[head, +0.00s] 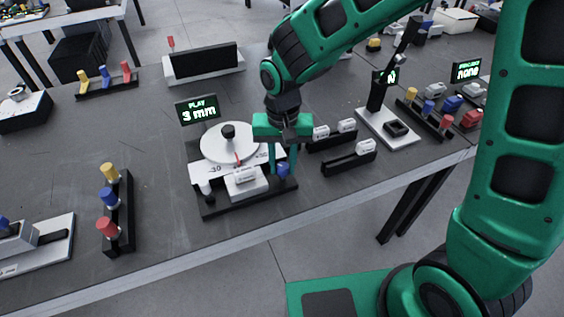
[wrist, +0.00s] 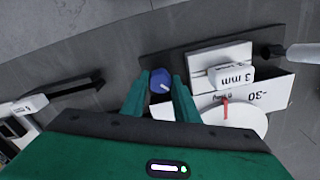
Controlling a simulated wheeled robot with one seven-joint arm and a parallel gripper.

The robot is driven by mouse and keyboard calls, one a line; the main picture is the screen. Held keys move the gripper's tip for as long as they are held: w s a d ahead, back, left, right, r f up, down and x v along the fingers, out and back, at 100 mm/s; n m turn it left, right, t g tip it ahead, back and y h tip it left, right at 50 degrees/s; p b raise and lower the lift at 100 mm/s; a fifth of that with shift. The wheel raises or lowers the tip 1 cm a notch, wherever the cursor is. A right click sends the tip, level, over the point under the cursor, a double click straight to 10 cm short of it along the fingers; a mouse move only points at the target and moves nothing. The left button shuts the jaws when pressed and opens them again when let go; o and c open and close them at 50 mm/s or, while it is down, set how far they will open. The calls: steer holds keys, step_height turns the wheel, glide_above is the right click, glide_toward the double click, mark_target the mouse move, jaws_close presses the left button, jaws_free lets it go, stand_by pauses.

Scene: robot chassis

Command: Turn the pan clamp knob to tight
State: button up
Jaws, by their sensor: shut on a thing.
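The pan clamp knob is a small blue knob (head: 283,170) at the right end of a dark base with a white round pan (head: 228,143). In the wrist view the blue knob (wrist: 161,80) sits between the two green fingers of my gripper (wrist: 160,88). My gripper (head: 283,168) points down over it and is shut on it. A white block marked 3 mm (wrist: 231,75) sits beside the knob. A red pointer (wrist: 225,108) lies over the scale plate marked -30 (wrist: 268,95). A small display (head: 198,109) behind the pan reads "PLAY 3 mm".
Black racks with white blocks (head: 348,160) stand just right of my gripper. A rack of yellow, blue and red knobs (head: 116,205) stands at the left. A lever device (head: 388,125) stands farther right. The table's front edge is close.

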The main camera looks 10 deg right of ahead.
mark_target(282, 165)
steer(key=shift+w+r+m, duration=0.1)
steer(key=shift+w+m, duration=0.15)
steer(key=shift+m, duration=0.85)
steer(key=o, duration=1.1)
steer(key=shift+c, duration=0.2)
steer(key=shift+s, duration=0.1)
step_height(282, 165, up, 11)
steer(key=shift+f, duration=0.2)
